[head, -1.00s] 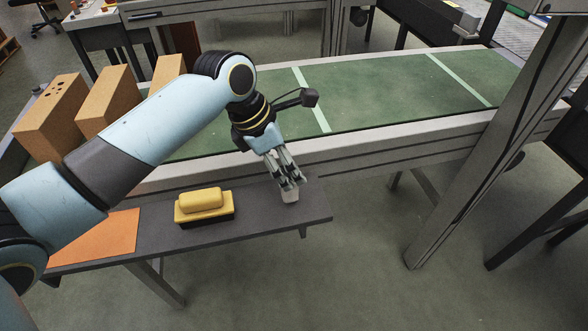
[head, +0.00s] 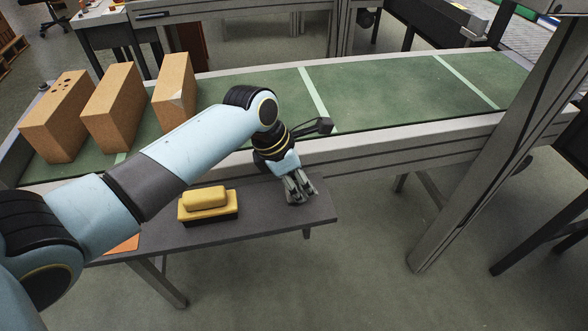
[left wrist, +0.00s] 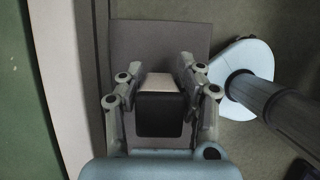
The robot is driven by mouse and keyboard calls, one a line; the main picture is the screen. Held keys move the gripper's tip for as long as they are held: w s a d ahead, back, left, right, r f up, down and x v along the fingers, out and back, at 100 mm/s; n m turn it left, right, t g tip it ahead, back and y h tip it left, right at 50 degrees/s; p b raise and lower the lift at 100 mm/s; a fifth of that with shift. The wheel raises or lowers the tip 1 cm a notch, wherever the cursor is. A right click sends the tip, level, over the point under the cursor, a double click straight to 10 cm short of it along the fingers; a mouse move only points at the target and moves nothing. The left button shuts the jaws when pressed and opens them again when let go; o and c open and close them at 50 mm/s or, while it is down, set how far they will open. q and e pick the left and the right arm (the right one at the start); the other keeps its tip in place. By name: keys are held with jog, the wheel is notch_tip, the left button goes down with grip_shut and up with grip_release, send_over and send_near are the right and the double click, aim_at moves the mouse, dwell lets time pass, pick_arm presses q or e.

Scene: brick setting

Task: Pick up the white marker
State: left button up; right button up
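My left gripper (head: 300,194) is low over the right end of the narrow dark shelf. Its two fingers are spread apart. In the left wrist view, the gripper (left wrist: 157,76) has a small whitish thing (left wrist: 158,82) between its fingers, with a dark block in front of it. The whitish thing is probably the white marker, but its full shape is hidden. I cannot see the fingers pressing on it. In the head view the gripper covers that spot. My right gripper is not in view.
A yellow block on a black base (head: 207,204) sits on the dark shelf (head: 262,222), left of the gripper. An orange sheet (head: 123,244) lies further left, partly behind my arm. The green conveyor (head: 400,90) runs behind, with cardboard boxes (head: 112,108) at its left.

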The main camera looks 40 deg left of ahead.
pick_arm(q)
grip_shut()
notch_tip(320, 180, up, 10)
jog(key=shift+r+p, duration=0.1)
jog(key=shift+p, duration=0.45)
jog(key=shift+c, duration=0.4)
grip_release()
jog(key=shift+w, duration=0.1)
jog(key=c, duration=0.3)
